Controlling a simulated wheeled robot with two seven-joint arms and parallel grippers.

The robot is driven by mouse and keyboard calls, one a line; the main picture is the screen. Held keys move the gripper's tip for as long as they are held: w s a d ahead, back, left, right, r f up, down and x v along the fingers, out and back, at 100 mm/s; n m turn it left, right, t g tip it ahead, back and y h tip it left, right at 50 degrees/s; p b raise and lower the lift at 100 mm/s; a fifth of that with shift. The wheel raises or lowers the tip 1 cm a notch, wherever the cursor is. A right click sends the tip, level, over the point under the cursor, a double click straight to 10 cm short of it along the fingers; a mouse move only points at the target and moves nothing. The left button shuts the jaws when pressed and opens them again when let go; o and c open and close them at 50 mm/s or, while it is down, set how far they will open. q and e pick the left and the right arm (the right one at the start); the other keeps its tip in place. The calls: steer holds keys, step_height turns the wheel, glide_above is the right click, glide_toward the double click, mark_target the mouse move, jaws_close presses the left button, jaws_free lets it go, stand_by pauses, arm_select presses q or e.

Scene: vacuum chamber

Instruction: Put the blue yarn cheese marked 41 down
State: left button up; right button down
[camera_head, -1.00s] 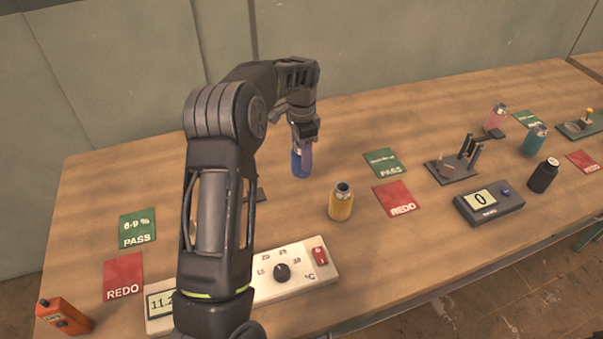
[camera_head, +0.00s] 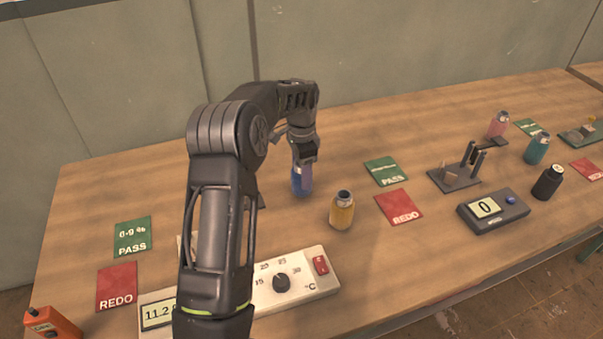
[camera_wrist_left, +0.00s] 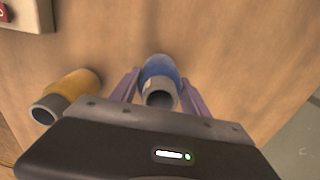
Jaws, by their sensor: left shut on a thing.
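The blue yarn cheese (camera_head: 297,185) is upright between the fingers of my left gripper (camera_head: 303,170), behind and left of the yellow cheese. In the left wrist view the blue cheese (camera_wrist_left: 158,72) shows its grey tube end, with a finger on each side. My left gripper (camera_wrist_left: 158,95) is shut on it. Its base is at or very near the tabletop; I cannot tell whether it touches. The number 41 cannot be read. My right gripper is not in view.
A yellow cheese (camera_head: 342,211) stands close by. A green PASS card (camera_head: 386,171) and red REDO card (camera_head: 400,206) lie to the right. A white dial box (camera_head: 295,282) is at the front. The wooden table (camera_head: 345,135) is clear behind.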

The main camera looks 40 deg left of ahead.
arm_select(q)
steer(key=shift+f, duration=0.2)
steer(key=o, duration=1.5)
steer(key=shift+c, duration=0.2)
steer(key=shift+r, duration=0.15)
step_height(320, 180, up, 12)
steer(key=p, duration=0.6)
steer(key=shift+p, duration=0.35)
